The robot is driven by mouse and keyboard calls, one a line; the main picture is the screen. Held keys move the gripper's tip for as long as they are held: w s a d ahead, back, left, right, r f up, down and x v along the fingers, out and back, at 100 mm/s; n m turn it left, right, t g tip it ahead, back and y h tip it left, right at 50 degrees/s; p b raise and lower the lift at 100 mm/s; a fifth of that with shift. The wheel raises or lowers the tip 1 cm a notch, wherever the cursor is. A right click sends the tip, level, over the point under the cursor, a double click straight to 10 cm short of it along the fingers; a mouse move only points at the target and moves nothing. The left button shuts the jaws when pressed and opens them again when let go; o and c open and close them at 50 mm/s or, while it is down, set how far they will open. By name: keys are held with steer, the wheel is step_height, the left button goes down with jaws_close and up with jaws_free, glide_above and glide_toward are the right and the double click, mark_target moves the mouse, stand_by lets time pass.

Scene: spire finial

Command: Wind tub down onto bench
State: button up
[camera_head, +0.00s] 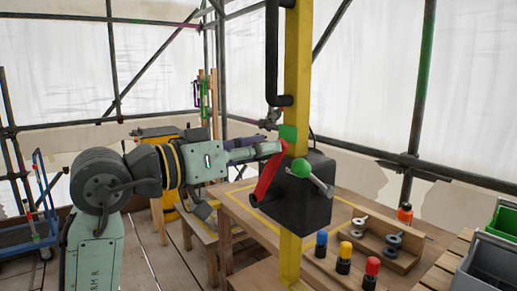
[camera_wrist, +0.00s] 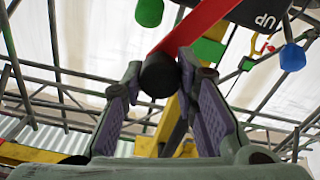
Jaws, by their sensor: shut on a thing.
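A black winch box (camera_head: 305,205) is fixed to a yellow post (camera_head: 297,70) above the wooden bench. A red crank arm (camera_head: 267,180) slants across the front of the box. In the wrist view, the red arm (camera_wrist: 195,24) ends in a black grip (camera_wrist: 158,76). My gripper (camera_head: 277,148) is at the crank's upper end, and in the wrist view its purple-padded fingers (camera_wrist: 160,72) are shut on the black grip. The bench (camera_head: 232,205) bears a yellow outline. No hanging tub can be made out; the box and post hide part of the bench.
A wooden tray (camera_head: 375,240) with metal spools and several colour-capped bottles (camera_head: 345,256) stand right of the post. A grey bin (camera_head: 489,268) and green crate (camera_head: 505,222) are at far right.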

jaws_close()
steer(key=shift+f, duration=0.1)
stand_by(0.3)
